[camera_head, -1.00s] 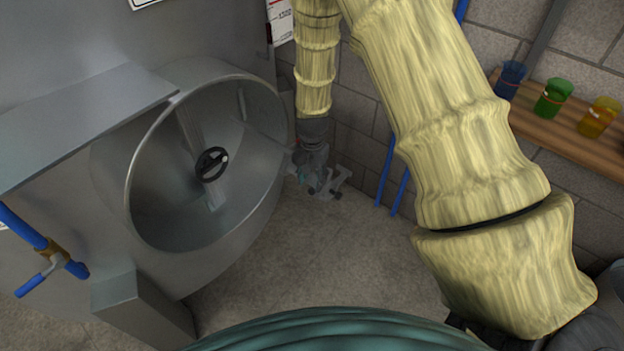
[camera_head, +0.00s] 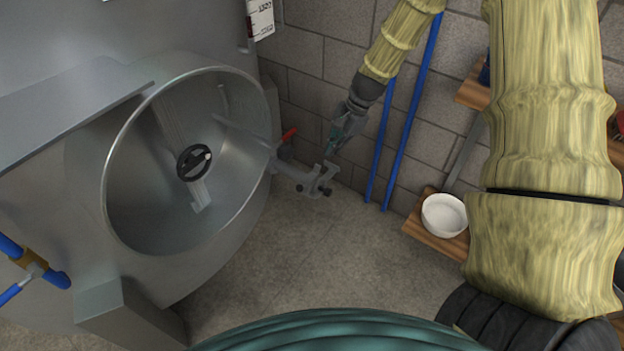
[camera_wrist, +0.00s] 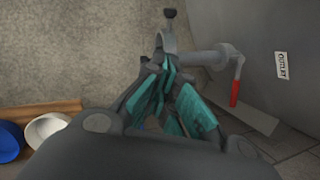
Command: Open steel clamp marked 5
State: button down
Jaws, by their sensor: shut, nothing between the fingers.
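A grey steel clamp (camera_head: 318,180) with dark knobs sits at the end of the outlet pipe low on the tank. In the wrist view the clamp (camera_wrist: 168,42) is just beyond my fingertips, with one dark knob standing out at the top. No number 5 is readable on it. My gripper (camera_head: 331,154), with teal finger pads, is just above and to the right of the clamp. It is shut and empty. In the wrist view my gripper (camera_wrist: 167,75) partly covers the clamp's near side, so I cannot tell whether they touch.
The outlet pipe (camera_wrist: 205,57) has a red-handled valve (camera_wrist: 235,90) beside the clamp. The steel tank (camera_head: 235,245) with its round open hatch fills the left. Blue pipes (camera_head: 405,125) run up the wall. A shelf holds a white bowl (camera_head: 444,215). Floor below is clear.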

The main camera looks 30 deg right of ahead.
send_near(311, 178)
notch_tip(311, 178, down, 5)
jog(key=shift+s+a+f, duration=0.15)
jog(key=shift+a+f, duration=0.1)
jog(key=shift+a, duration=0.45)
jog(key=shift+s+a+f, duration=0.2)
jog(key=shift+a+f, duration=0.1)
jog(key=shift+a, duration=0.35)
jog(key=shift+s+a+f, duration=0.15)
jog(key=shift+a+f, duration=0.1)
jog(key=shift+a, duration=0.45)
jog(key=shift+a, duration=0.2)
